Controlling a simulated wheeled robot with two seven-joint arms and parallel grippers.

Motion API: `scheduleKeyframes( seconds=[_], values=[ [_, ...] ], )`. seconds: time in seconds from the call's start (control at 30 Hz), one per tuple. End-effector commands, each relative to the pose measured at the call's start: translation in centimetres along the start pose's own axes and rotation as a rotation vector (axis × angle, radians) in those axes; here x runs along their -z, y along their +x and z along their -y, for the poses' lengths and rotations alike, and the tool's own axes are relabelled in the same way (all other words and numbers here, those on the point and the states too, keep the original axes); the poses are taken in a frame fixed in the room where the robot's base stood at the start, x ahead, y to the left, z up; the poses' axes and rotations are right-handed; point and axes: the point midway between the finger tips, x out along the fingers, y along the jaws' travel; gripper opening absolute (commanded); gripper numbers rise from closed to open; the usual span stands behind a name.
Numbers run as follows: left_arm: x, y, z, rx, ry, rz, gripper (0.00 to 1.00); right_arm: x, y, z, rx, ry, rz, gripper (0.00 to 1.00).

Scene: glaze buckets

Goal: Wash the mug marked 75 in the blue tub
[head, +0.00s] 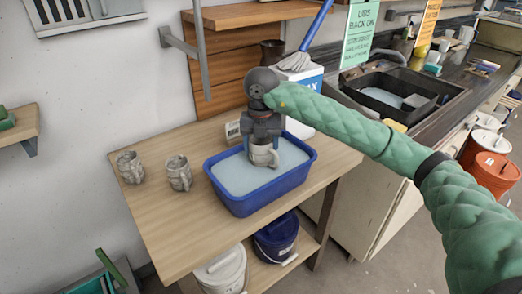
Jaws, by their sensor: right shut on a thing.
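A blue tub (237,204) filled with pale liquid stands on the wooden table. My right gripper (264,145) points down over the tub and is shut on a grey mug (264,156). The mug is upright, with its lower part at or in the liquid. Its number cannot be read. Two similar grey mugs, one at the far left (131,167) and one nearer the tub (179,173), stand on the table to the left of the tub. My left gripper is not in view.
The wooden table (170,225) has bare room left and in front of the tub. Lidded buckets (222,272) sit on the shelf below. A sink (405,88) is at right.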

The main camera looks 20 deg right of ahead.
Motion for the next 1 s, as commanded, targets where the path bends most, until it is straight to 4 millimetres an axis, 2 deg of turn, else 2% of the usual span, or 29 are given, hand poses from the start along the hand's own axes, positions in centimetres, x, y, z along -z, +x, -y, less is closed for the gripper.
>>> scheduleKeyframes(
  seconds=[0.47, 1.0],
  values=[
    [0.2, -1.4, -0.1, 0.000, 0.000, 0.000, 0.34, 0.0, -4.0, 0.0, -0.001, 0.000, 0.001, 0.32],
    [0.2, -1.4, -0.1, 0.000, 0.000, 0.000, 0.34, 0.0, -4.1, 0.0, 0.000, 0.000, 0.000, 0.32]
  ],
)
